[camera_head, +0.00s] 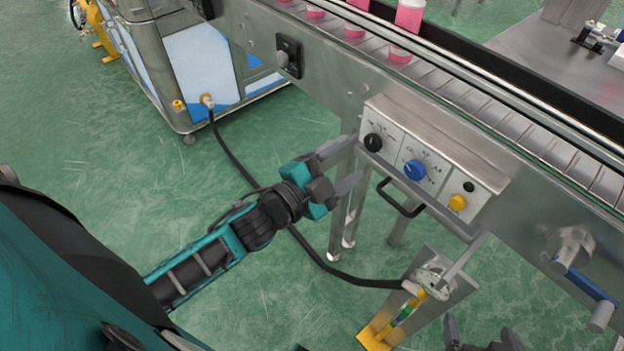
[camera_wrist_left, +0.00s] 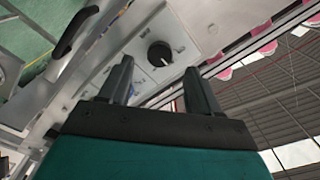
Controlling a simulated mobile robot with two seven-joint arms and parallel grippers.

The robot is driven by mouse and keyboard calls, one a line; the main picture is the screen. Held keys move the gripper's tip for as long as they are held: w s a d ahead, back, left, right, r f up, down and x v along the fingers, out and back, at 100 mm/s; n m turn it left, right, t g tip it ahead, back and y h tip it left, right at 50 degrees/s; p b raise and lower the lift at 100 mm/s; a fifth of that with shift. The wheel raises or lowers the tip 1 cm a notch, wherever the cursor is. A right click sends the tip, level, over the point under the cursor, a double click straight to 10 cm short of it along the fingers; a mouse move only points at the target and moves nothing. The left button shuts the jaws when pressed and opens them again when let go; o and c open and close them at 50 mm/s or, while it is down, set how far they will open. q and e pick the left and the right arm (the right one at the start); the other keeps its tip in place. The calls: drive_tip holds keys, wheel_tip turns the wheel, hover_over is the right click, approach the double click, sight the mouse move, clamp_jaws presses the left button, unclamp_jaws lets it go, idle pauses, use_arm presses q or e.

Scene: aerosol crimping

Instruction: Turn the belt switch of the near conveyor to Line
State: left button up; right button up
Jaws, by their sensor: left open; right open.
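The control box (camera_head: 445,136) is fixed to the side of the near conveyor (camera_head: 470,90). On its face are a black knob (camera_head: 373,143) at the left, a blue knob (camera_head: 414,170) in the middle and a yellow knob (camera_head: 457,202) at the right. The labels are too small to read. My left gripper (camera_head: 349,164) is open and empty, just left of the black knob. In the left wrist view the black knob (camera_wrist_left: 159,54) lies ahead, between and beyond the two fingertips, apart from them. My right gripper (camera_head: 484,340) shows only partly at the bottom edge, open and empty.
A black handle (camera_head: 400,205) sticks out below the box. A foot-valve-like stand (camera_head: 420,290) with yellow parts is lower down. A blue-handled lever (camera_head: 590,285) is at the right. Pink cans (camera_head: 405,30) stand on the belt. A black cable (camera_head: 235,165) crosses the green floor.

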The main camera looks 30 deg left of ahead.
use_arm(q)
drive_tip(key=v, duration=0.8)
drive_tip(key=shift+s, duration=0.3)
drive_tip(key=shift+a+r, duration=0.1)
drive_tip(key=s+f+n+g+y+p, duration=0.1)
drive_tip(key=f+n+g+y, duration=0.1)
drive_tip(key=f+n, duration=0.3)
drive_tip(key=s+d+f+n+g+y+p, duration=0.1)
drive_tip(key=s+f+n+g+y+p, duration=0.1)
drive_tip(key=f+n+g, duration=0.2)
wheel_tip(320, 180, down, 3)
drive_tip(key=n, duration=0.2)
drive_tip(key=shift+s+n, duration=0.25)
drive_tip(key=shift+n, duration=0.05)
